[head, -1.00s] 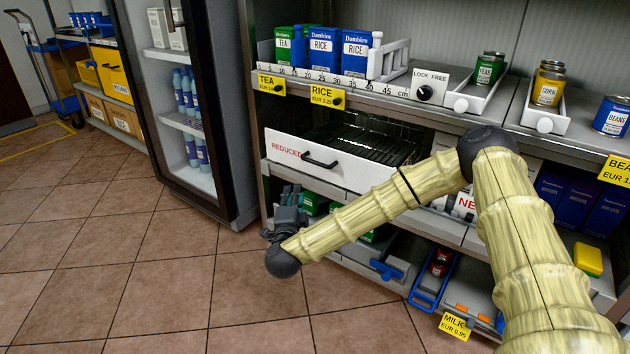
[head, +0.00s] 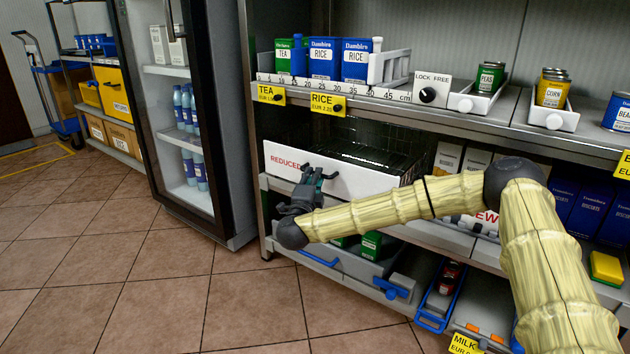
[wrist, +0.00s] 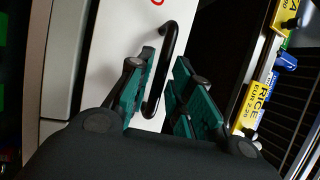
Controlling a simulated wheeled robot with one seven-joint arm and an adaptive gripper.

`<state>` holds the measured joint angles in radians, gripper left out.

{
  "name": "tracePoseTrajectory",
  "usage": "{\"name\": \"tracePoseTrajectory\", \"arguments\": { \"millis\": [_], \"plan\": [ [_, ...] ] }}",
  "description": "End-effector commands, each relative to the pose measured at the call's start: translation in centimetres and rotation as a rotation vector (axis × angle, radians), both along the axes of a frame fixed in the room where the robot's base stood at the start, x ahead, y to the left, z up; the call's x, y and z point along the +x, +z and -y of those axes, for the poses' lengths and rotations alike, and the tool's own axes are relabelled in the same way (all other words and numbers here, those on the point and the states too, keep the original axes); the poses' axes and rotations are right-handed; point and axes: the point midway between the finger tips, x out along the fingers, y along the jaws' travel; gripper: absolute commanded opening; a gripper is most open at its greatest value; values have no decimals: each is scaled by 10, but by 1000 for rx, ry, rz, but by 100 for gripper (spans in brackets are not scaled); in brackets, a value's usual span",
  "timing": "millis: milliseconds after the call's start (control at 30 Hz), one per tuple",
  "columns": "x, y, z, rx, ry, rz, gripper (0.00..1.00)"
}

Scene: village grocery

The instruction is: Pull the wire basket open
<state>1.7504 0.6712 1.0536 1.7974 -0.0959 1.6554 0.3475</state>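The wire basket (head: 385,155) sits on the middle shelf, with dark wire sides and a white front panel (head: 345,182) lettered "REDUCED". Its black bar handle (wrist: 160,68) shows in the wrist view, standing out from the white front. My gripper (head: 312,180) is in front of the panel at the handle. In the wrist view my gripper (wrist: 158,92) is open, with green-padded fingers on either side of the handle and a gap visible beside it. In the head view the gripper hides most of the handle.
Above are tea and rice boxes (head: 355,60) with yellow price tags (head: 328,103). Below is a shelf with a blue-handled bin (head: 320,258). A glass-door fridge (head: 185,120) stands close on the left. The tiled floor in front is clear.

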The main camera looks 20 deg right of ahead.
Motion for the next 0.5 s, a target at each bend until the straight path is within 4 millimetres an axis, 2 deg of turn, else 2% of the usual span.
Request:
{"name": "tracePoseTrajectory", "arguments": {
  "millis": [200, 500],
  "plan": [
    [17, 3, 10, 0, -2, 1, 21],
    [21, 5, 11, 0, 0, 0, 21]
  ]
}}
